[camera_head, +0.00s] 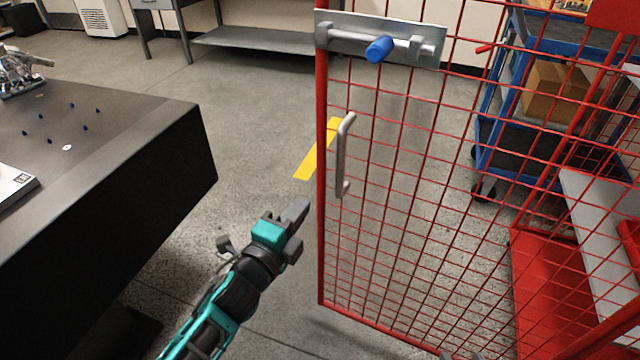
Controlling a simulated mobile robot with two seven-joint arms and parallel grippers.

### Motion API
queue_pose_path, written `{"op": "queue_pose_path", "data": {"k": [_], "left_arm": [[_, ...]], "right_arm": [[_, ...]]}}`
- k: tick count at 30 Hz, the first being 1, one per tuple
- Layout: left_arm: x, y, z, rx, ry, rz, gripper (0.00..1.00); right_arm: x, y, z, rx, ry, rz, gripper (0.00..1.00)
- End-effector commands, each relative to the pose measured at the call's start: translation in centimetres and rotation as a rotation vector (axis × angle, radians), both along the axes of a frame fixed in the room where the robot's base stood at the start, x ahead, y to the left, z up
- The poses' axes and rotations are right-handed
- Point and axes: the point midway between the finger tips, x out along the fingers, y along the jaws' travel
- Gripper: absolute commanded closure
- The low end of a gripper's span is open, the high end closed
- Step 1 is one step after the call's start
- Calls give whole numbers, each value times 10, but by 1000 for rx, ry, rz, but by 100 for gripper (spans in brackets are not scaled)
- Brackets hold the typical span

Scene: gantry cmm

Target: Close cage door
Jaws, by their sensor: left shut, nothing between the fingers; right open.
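The red wire-mesh cage door (322,250) stands swung open at the centre right, its free edge toward the middle of the picture. A grey pull handle (342,155) is on it near that edge. A sliding bolt with a blue knob (379,49) sits on a metal plate above the handle. My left gripper (298,229), teal and black, is shut and empty, below and left of the handle, apart from the door in the picture. Only small grey tips of what appears to be my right gripper (461,355) show at the bottom edge, apart from each other; the rest is out of frame.
A dark table (150,115) with small blue pins stands at the left. A blue cart (485,130) with a cardboard box (556,94) is behind the mesh. A grey bench (255,40) stands at the back. Floor between table and door is clear, with a yellow stripe (317,150).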

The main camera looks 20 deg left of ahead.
Motion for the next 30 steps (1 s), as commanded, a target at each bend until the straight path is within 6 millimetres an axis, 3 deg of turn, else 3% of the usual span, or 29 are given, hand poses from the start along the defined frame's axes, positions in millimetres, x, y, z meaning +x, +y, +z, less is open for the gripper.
{"op": "queue_pose_path", "data": {"k": [9,15,30], "left_arm": [[58,-8,-1,-1,-2,-1,100],[81,-12,-1,-1,1,0,100],[90,-13,0,-3,1,0,100]], "right_arm": [[2,4,-4,14,-1,-3,52],[4,5,-6,16,-3,-2,52],[4,6,-6,15,-2,2,52]]}}
